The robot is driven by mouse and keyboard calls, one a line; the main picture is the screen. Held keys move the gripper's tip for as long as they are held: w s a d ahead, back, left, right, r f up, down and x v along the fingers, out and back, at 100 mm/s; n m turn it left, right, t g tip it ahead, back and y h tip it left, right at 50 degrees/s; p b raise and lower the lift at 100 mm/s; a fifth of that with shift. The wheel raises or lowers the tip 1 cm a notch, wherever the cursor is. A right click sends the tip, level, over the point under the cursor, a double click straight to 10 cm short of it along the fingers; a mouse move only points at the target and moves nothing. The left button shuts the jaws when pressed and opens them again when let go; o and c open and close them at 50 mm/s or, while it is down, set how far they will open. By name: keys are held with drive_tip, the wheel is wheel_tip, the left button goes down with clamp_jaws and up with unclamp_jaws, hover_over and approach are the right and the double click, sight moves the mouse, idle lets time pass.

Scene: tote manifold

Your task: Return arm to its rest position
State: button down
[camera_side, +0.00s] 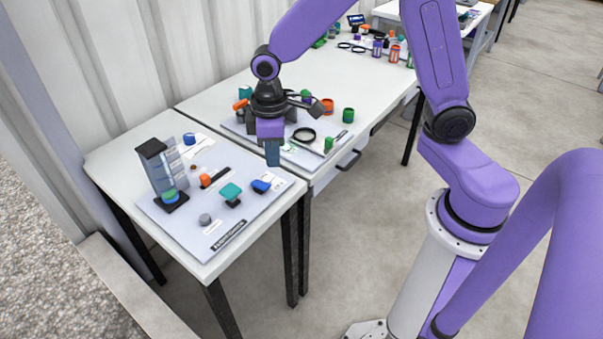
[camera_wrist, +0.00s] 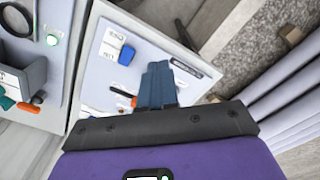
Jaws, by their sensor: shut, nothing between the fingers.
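My gripper (camera_side: 272,152) hangs from my purple arm, pointing down, above the gap between the two white tables in the side view. Its blue-grey fingers are together with nothing between them. In the wrist view the shut fingers (camera_wrist: 157,85) reach over the grey board. The fingers look clear of the objects on the boards. My upper arm links rise to the top of the side view, and the base stands on the floor at the right.
The near grey board (camera_side: 226,232) carries a dark tower (camera_side: 163,168), a teal piece (camera_side: 231,190), a blue piece (camera_side: 261,186) and an orange piece (camera_side: 205,180). A corrugated wall (camera_side: 110,60) stands behind.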

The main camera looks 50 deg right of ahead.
drive_tip(key=s+d+r+n, duration=0.2)
drive_tip(key=s+r, duration=0.1)
drive_tip(key=s, duration=0.8)
drive_tip(key=s+d+r+n, duration=0.2)
drive_tip(key=s+d+r, duration=0.1)
drive_tip(key=s, duration=0.8)
drive_tip(key=shift+d+r, duration=0.15)
drive_tip(key=shift+d, duration=0.15)
